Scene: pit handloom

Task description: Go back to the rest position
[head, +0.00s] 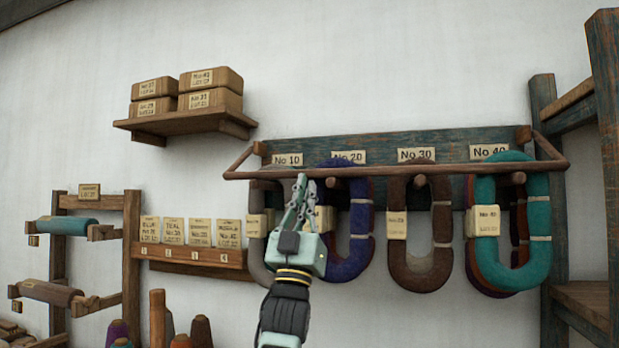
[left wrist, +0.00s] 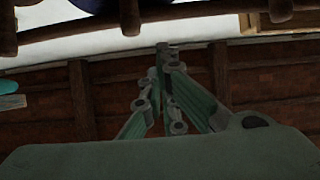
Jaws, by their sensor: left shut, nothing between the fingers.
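My left gripper (head: 301,183) is raised in front of the yarn rack, pointing up, with its fingers together and empty. In the left wrist view the closed fingers (left wrist: 167,48) meet at the tips with nothing between them. In the head view it overlaps the grey hank (head: 262,195) and the edge of the blue-purple hank (head: 361,225). I cannot tell whether it touches either. My right gripper is in neither view.
A wooden rail (head: 400,171) runs in front of the pegs. A brown hank (head: 397,240) and a teal hank (head: 538,225) hang to the right. A small shelf (head: 185,125) holds boxes at upper left. A card ledge (head: 190,256) and bobbin rack (head: 131,240) stand left. A post (head: 605,120) stands right.

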